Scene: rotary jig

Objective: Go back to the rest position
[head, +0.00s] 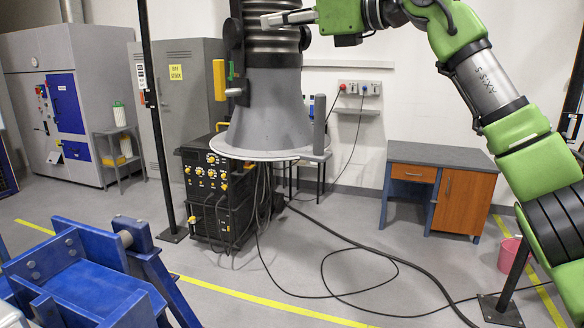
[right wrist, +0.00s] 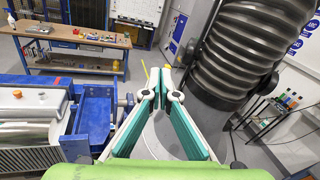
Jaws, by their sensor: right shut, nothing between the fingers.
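My right gripper (head: 290,18) is high in the head view, at the end of my green right arm that comes in from the right. It is shut and empty, in front of the grey ribbed column with a flared cone (head: 265,105). I cannot tell whether it touches the column. In the right wrist view, the teal fingers of this gripper (right wrist: 163,90) stand left of the dark ribbed column (right wrist: 235,50). My left gripper is not in view.
A blue steel frame (head: 85,270) fills the lower left of the head view. A black control cabinet (head: 212,190) stands by the cone. Cables (head: 340,297) lie on the floor. A desk (head: 440,155) and a pink bucket (head: 509,255) are at right. A workbench (right wrist: 80,55) shows in the wrist view.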

